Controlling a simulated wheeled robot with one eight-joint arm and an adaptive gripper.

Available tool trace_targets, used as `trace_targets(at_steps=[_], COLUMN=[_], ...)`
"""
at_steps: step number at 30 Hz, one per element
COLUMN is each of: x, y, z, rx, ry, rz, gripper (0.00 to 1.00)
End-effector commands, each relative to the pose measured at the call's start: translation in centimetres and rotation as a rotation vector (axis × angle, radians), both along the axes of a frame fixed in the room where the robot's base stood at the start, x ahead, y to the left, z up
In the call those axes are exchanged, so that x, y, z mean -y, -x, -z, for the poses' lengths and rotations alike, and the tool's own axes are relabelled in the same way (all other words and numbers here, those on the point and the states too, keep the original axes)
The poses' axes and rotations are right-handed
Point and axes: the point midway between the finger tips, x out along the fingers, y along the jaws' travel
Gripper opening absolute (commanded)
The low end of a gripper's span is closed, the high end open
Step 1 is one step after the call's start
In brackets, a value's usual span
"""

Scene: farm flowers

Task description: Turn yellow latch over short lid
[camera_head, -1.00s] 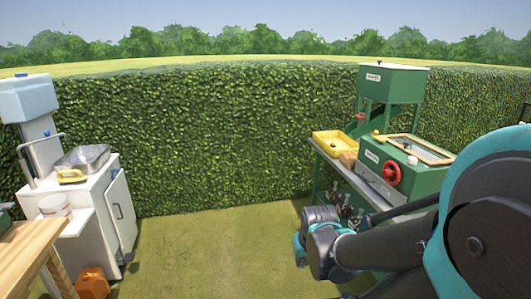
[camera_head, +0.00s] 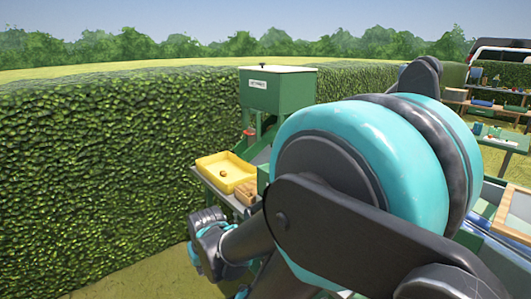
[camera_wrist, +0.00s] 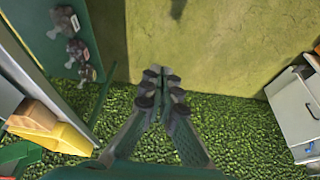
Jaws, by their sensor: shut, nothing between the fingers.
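My gripper (camera_wrist: 162,78) is shut and empty in the wrist view. It points over open grass, with no latch or lid between or near its fingertips. In the head view my arm covers most of the green machine with the red handwheel that stood in plain sight earlier. I cannot make out a yellow latch or a short lid in either view now. A tall green hopper (camera_head: 278,92) with a pale lid stands behind the bench.
A yellow tray (camera_head: 226,170) and wooden blocks (camera_head: 247,192) sit on the bench beside my arm; the tray (camera_wrist: 65,138) is also lower left in the wrist view. A white cabinet (camera_wrist: 297,112) stands at right there. A hedge (camera_head: 100,170) runs behind. Benches (camera_head: 497,108) stand far right.

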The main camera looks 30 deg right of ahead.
Motion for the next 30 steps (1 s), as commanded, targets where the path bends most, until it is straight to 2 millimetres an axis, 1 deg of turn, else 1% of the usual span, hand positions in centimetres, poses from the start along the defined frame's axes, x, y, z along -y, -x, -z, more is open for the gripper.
trace_targets(at_steps=[11,14,16,17,20,21,23,24,26,27,29,30], x=[0.0,0.7,1.9,2.7,6.3,8.0,10.7,12.5,14.9,16.4,18.3,19.4], y=[0.0,-0.5,-1.5,-2.0,-4.6,-5.9,-7.8,-9.1,-11.1,-12.4,-14.2,-15.4], z=[0.0,-0.3,-0.8,-1.2,-3.0,-4.0,-5.8,-7.1,-9.3,-10.8,-13.1,-14.6], rx=[0.0,-0.01,-0.025,-0.035,-0.054,-0.051,-0.033,-0.008,0.046,0.094,0.18,0.245], ry=[0.001,0.016,0.051,0.071,0.169,0.22,0.3,0.355,0.437,0.49,0.561,0.605], rz=[0.001,0.032,0.094,0.132,0.317,0.409,0.558,0.66,0.813,0.911,1.049,1.132], gripper=[0.0,0.0,0.0,0.0,0.0,0.0,0.0,0.0,0.0,0.0,0.0,0.0])
